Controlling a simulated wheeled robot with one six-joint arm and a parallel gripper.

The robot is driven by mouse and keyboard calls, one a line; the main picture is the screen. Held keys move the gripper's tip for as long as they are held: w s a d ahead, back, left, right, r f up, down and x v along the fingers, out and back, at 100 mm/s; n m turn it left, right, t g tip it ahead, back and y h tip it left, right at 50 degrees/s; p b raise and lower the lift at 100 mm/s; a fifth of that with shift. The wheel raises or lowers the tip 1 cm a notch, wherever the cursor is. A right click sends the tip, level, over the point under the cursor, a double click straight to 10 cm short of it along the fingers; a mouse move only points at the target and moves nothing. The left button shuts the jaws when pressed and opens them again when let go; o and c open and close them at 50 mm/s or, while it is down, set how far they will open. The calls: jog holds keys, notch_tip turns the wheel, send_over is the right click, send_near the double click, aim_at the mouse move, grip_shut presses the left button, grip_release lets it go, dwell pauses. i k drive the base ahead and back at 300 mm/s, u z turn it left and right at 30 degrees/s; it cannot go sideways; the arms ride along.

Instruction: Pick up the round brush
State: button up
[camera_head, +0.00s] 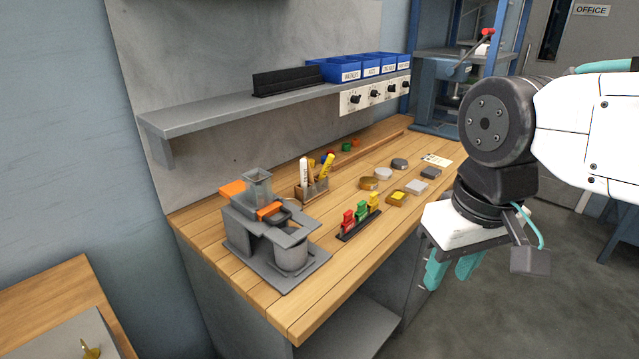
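A small wooden holder (313,191) stands on the bench, left of the middle of the view. Several upright tools stand in it, a white one (303,170) and a yellow one (327,165) among them. A round brush may be among these, but the tools are too small for me to tell which one it is. My gripper (450,277) hangs in front of the bench's right edge, well to the right of the holder. Its two teal fingers point down, with a gap between them and nothing in it.
A grey fixture (277,239) with orange parts stands left of the holder. A black rack (358,224) with red, green and yellow pieces is in front. Several small round and square pieces lie farther right. A grey shelf (210,118) with blue bins (345,71) overhangs the back.

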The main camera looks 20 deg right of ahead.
aim_at(310, 178)
jog(key=z, duration=0.95)
jog(key=k, duration=0.45)
jog(key=u, duration=0.9)
jog(key=i, duration=1)
jog(key=z, duration=0.05)
